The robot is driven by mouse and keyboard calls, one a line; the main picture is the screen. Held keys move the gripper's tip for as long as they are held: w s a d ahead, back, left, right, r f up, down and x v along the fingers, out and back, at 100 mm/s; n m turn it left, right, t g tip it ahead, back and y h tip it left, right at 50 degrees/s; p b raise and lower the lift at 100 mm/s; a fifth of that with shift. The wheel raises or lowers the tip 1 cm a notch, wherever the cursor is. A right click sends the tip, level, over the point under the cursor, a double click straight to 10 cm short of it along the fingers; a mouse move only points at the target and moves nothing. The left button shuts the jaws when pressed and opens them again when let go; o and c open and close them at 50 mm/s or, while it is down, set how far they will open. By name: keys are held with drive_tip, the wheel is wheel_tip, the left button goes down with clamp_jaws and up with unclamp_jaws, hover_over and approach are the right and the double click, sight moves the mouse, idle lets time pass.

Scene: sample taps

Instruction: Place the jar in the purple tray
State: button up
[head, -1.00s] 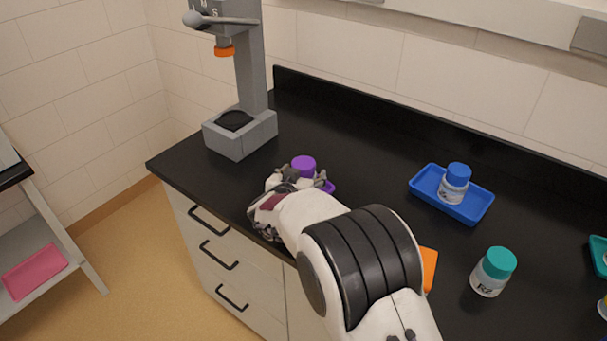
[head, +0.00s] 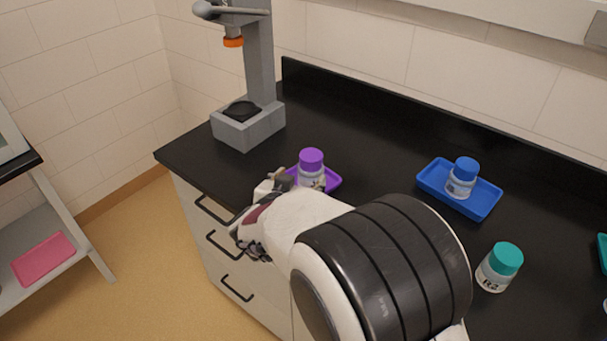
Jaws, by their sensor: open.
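A jar with a purple lid (head: 311,161) and a pale labelled body stands upright in the purple tray (head: 333,180) on the black counter. My arm hides the near part of the tray. My gripper (head: 279,177) is open at the near left of this jar, and its fingers look clear of it. Part of the gripper is hidden behind my own wrist.
A blue tray (head: 432,187) holds a blue-lidded jar (head: 462,179). A teal-lidded jar (head: 499,268) stands on the counter at the right. A grey tap stand (head: 249,127) stands at the back left. The counter (head: 370,140) between is clear. A pink tray (head: 43,258) lies on a low shelf.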

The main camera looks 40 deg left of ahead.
drive_tip(key=shift+s+d+r, duration=0.2)
drive_tip(key=shift+s, duration=0.25)
drive_tip(key=shift+w+r, duration=0.1)
idle(0.5)
drive_tip(key=w+d+r+g+y, duration=0.1)
drive_tip(key=w+d+r+y, duration=0.1)
drive_tip(key=w+d+r, duration=0.55)
drive_tip(key=s+d+r+g, duration=0.15)
drive_tip(key=d+r, duration=0.25)
drive_tip(key=d, duration=0.4)
drive_tip(key=s+d+r, duration=0.2)
drive_tip(key=d+r, duration=0.2)
drive_tip(key=d, duration=0.4)
drive_tip(key=s+d+f+m+g+h, duration=0.1)
drive_tip(key=s+d+f+h, duration=0.1)
drive_tip(key=s+d, duration=0.6)
drive_tip(key=s+d+f+m+g+h, duration=0.1)
drive_tip(key=s+d+m+g+h, duration=0.1)
drive_tip(key=s+d, duration=0.6)
drive_tip(key=s+d+f+m+g+h, duration=0.1)
drive_tip(key=s+d, duration=0.7)
drive_tip(key=d, duration=1)
drive_tip(key=shift+d+f+m+h, duration=0.15)
drive_tip(key=shift+f+m+h, duration=0.15)
drive_tip(key=shift+f+h, duration=0.65)
